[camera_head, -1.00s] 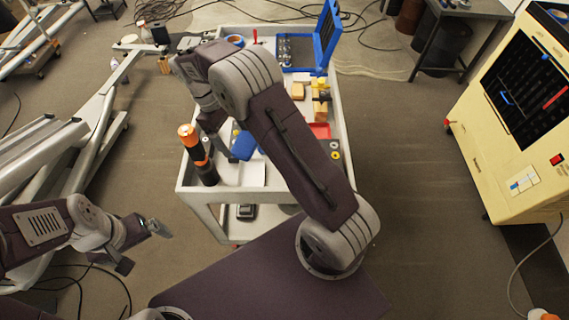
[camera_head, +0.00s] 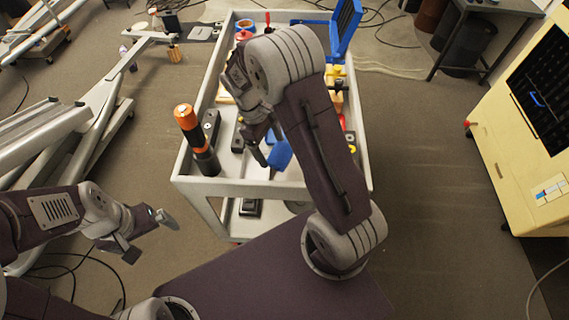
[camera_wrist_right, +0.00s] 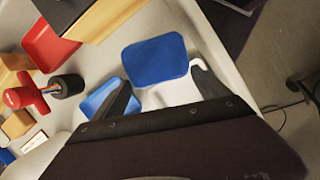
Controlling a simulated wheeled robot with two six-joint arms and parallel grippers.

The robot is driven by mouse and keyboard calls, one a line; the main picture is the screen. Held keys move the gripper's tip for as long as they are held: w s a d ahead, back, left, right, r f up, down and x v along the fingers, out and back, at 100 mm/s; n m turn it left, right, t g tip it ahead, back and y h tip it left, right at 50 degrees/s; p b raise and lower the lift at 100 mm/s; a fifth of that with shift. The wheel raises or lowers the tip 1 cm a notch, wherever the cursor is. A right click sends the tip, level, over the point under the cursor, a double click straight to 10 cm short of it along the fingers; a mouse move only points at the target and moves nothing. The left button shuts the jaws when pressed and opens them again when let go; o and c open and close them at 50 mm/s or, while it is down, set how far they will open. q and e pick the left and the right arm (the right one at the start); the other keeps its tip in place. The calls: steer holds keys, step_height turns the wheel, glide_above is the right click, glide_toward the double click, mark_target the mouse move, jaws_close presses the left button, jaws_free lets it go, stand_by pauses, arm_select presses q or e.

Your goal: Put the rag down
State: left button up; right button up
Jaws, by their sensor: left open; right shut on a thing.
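The blue rag (camera_wrist_right: 155,60) shows in the right wrist view as a flat rounded rectangle between the fingertips of my right gripper (camera_wrist_right: 160,80). The right gripper is shut on it, above the cart's near part. In the head view a blue patch (camera_head: 280,153) shows beside my right gripper (camera_head: 262,148), partly hidden by the arm. My left gripper (camera_head: 150,238) is open and empty, out over the floor left of the cart.
The grey cart (camera_head: 235,187) has raised rims. An orange-and-black bottle-like tool (camera_head: 190,128) stands at its near left. A blue case (camera_head: 345,30) is open at the far end. A red tray (camera_wrist_right: 50,45), a red-and-black tool (camera_wrist_right: 45,92) and a blue piece (camera_wrist_right: 103,97) lie nearby.

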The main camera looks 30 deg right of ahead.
mark_target(281, 152)
steer(key=s+d+f, duration=0.2)
steer(key=shift+s+d+f, duration=0.2)
steer(key=shift+s+d, duration=0.15)
step_height(281, 152, down, 4)
steer(key=shift+b, duration=0.3)
steer(key=shift+w, duration=0.1)
steer(key=o, duration=1.2)
steer(key=shift+f, duration=0.1)
steer(key=shift+c, duration=0.2)
steer(key=p+v, duration=0.1)
steer(key=v, duration=1.1)
steer(key=shift+p, duration=0.3)
steer(key=s+a+m+t, duration=0.1)
steer(key=s+m, duration=0.1)
steer(key=s, duration=0.1)
steer(key=s+a+m+t+y, duration=0.1)
steer(key=s+m, duration=0.1)
steer(key=s, duration=0.2)
steer(key=s+a+m+t+y, duration=0.1)
steer(key=s+m, duration=0.2)
steer(key=s, duration=0.1)
steer(key=shift+s+f+t, duration=0.1)
steer(key=shift+s+t, duration=0.15)
steer(key=shift+t, duration=0.15)
steer(key=shift+w+f, duration=0.1)
steer(key=shift+w, duration=0.05)
